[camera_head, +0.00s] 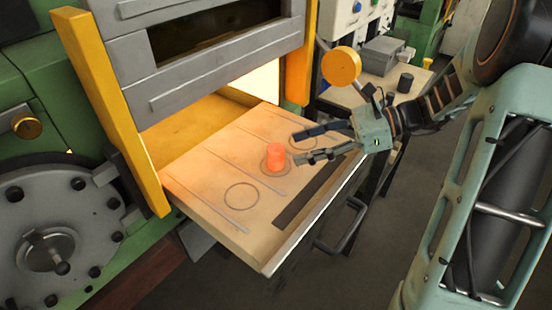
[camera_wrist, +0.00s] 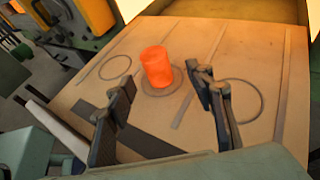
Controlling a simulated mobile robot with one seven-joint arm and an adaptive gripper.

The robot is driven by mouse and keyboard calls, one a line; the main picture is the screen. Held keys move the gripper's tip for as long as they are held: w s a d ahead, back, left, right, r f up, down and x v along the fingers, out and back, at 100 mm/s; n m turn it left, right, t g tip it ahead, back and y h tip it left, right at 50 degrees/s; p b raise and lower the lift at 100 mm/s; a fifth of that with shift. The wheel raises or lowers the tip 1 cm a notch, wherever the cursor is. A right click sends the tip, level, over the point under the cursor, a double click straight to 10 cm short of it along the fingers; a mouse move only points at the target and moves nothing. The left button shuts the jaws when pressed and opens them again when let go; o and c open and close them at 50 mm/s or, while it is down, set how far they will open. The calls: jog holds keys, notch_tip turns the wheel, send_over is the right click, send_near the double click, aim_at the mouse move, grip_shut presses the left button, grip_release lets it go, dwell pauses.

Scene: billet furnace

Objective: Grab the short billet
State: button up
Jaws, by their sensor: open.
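The short billet (camera_head: 275,157) is a glowing orange cylinder. It stands upright on the middle ring mark of the pulled-out furnace tray (camera_head: 205,173). In the wrist view the billet (camera_wrist: 157,67) stands beyond the fingertips, a little left of the middle of the gap. My gripper (camera_head: 297,146) is open and empty over the tray. Its fingers point left toward the billet from the right side. In the wrist view the two dark fingers of my gripper (camera_wrist: 165,78) are spread apart, with tray surface showing between them.
The raised grey furnace door (camera_head: 205,60) and yellow posts (camera_head: 110,110) stand behind and left of the tray. A dark handle (camera_head: 345,232) juts from the tray's front. A side table at the back holds a dark cylinder (camera_head: 405,83) and a grey box (camera_head: 382,55). Two empty ring marks flank the billet.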

aim_at(275, 157)
jog(key=shift+x, duration=1.15)
jog(key=x, duration=0.2)
jog(key=b+x, duration=0.1)
jog(key=x, duration=0.1)
jog(key=shift+s+f, duration=0.25)
jog(key=shift+s, duration=0.05)
jog(key=shift+a+f, duration=0.15)
jog(key=shift+a, duration=0.3)
jog(key=shift+c, duration=0.5)
jog(key=shift+w, duration=0.1)
grip_shut()
